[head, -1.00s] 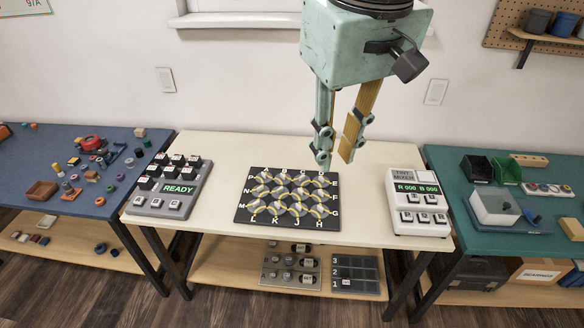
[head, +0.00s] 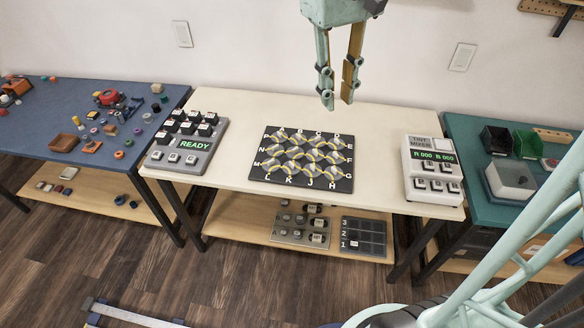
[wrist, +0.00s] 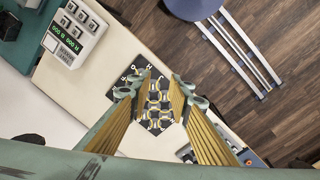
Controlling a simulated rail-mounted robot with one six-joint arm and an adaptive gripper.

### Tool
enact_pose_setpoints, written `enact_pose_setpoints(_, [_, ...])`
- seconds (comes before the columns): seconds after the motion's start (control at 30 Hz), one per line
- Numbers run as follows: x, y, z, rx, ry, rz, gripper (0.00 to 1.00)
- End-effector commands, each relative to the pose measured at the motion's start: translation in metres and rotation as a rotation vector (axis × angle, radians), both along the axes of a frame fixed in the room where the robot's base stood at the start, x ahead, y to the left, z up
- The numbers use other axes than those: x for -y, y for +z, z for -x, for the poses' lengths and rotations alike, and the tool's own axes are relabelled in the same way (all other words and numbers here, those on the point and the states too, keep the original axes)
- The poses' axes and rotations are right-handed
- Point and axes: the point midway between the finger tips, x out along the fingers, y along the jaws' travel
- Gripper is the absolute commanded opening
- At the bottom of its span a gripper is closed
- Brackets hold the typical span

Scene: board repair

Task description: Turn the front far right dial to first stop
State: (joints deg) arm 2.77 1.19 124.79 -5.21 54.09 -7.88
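A grey panel (head: 286,236) with several small knobs or caps lies on the shelf under the white table, front centre. These may be the dials, but their pointers and marks are too small to read, and I cannot tell which is the far right one. My gripper (head: 337,102) hangs above the back of the white table, fingers pointing down, apart and empty. In the wrist view the two yellow-ribbed fingers of my gripper (wrist: 160,98) stand apart with the patterned board between them in the background. The knob panel cannot be made out in the wrist view.
The patterned black board (head: 257,172) lies on the white table (head: 235,110). A READY keypad (head: 172,158) stands left, a TINT MIXER box (head: 431,150) right. A dark tray (head: 364,238) is beside the knob panel. Blue and green tables flank it.

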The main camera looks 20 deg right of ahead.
Motion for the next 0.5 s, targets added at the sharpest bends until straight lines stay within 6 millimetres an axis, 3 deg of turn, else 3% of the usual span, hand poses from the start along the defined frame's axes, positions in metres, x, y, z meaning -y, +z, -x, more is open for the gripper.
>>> enact_pose_setpoints(0.5, [0.017, -0.05, -0.059, -0.105, 0.037, 0.013, 0.19])
